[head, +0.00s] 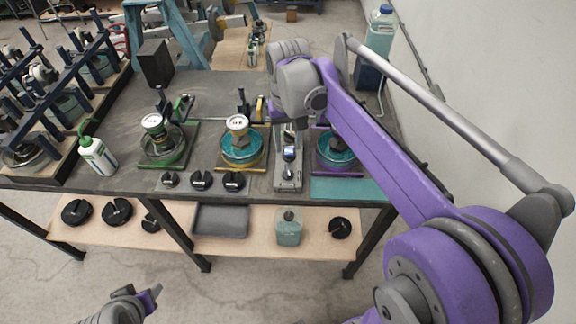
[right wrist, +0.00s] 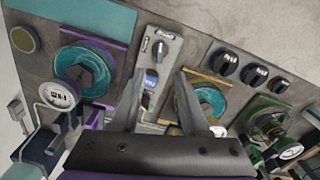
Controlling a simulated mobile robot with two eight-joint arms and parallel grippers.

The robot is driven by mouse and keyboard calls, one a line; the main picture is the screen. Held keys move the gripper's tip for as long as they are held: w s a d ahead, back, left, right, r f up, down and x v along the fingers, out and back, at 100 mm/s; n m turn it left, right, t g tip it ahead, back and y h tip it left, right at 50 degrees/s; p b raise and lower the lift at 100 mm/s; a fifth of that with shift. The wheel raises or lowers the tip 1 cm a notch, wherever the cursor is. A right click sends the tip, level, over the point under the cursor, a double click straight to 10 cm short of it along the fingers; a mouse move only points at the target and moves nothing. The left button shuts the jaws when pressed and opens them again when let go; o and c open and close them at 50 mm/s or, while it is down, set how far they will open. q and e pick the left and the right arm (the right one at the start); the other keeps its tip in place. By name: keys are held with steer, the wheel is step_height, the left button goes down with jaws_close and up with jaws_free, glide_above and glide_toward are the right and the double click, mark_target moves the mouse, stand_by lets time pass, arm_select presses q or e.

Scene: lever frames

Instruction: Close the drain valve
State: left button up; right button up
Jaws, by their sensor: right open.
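In the right wrist view the panel (right wrist: 174,48) carries a small knob (right wrist: 160,47) near one end. Contact cannot be judged. In the head view the arm partly hides the panel's far end. My left gripper (head: 148,298) is low at the bottom left, away from the bench.
The yellow-framed gauge station (head: 258,158) and purple-framed station (head: 322,167) flank the panel closely. A green-framed station (head: 188,158) and a white bottle (head: 97,156) are farther left. Several black knobs (head: 201,180) line the front edge. A lower shelf (head: 180,236) holds weights and a tray.

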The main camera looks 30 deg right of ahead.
mark_target(288, 170)
step_height(288, 170, down, 10)
steer(key=shift+f+b, duration=0.15)
steer(key=shift+b, duration=0.15)
steer(key=shift+c, duration=0.3)
jaws_close()
